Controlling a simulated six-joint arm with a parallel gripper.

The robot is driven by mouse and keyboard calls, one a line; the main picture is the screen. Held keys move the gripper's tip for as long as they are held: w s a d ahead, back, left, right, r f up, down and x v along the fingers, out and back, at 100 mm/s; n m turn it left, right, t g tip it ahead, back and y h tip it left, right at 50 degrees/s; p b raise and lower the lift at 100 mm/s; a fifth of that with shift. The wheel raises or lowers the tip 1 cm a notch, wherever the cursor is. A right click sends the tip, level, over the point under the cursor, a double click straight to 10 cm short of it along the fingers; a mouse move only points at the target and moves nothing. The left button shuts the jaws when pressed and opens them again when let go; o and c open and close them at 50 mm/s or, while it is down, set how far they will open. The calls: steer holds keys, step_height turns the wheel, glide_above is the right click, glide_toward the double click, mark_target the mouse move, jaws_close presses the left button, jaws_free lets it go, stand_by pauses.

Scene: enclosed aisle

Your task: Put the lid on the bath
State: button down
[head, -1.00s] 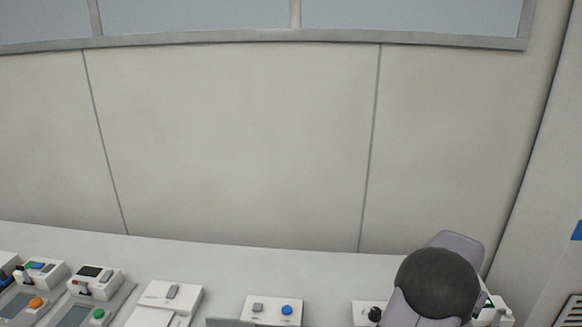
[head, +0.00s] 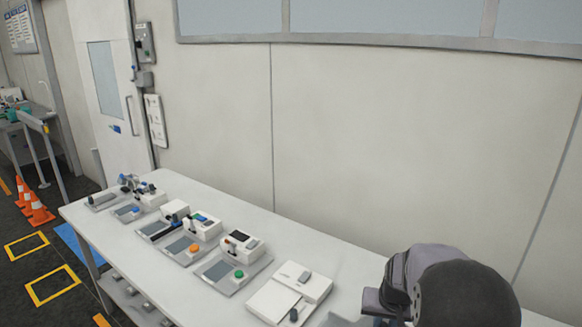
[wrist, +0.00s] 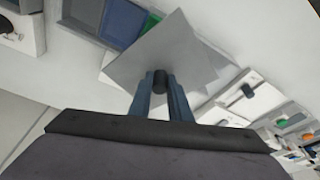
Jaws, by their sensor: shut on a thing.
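My gripper (wrist: 160,82) shows in the wrist view, its two blue-grey fingers closed on the black knob of a flat grey square lid (wrist: 150,50). The lid is over the white bench, and part of the scene behind it is hidden. I cannot tell its height above the bench or whether it touches anything. In the head view my arm is at the bottom right and hides the fingers. I cannot tell for sure which unit is the bath.
The white bench (head: 190,275) runs along the wall with several small units on it. A white unit (head: 290,290) and one with a green button (head: 238,275) stand left of my arm. Beyond are a door (head: 103,90) and orange cones (head: 38,208) on the floor.

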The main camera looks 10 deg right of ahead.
steer(key=a+n+y, duration=0.1)
steer(key=a+n, duration=0.4)
steer(key=a, duration=1.2)
steer(key=b, duration=0.2)
glide_above(349, 306)
steer(key=s, duration=0.1)
steer(key=shift+s+f, duration=0.15)
steer(key=shift+s+f+p+x, duration=0.1)
steer(key=shift+s+p+x, duration=0.35)
steer(key=shift+x, duration=1.15)
steer(key=shift+s+f+p+x, duration=0.1)
steer(key=shift+s+p+x, duration=0.35)
steer(key=shift+x, duration=1.2)
steer(key=shift+s+f+p+x, duration=0.1)
steer(key=shift+s+p+x, duration=0.3)
steer(key=shift+x, duration=1.2)
steer(key=shift+w+a, duration=0.15)
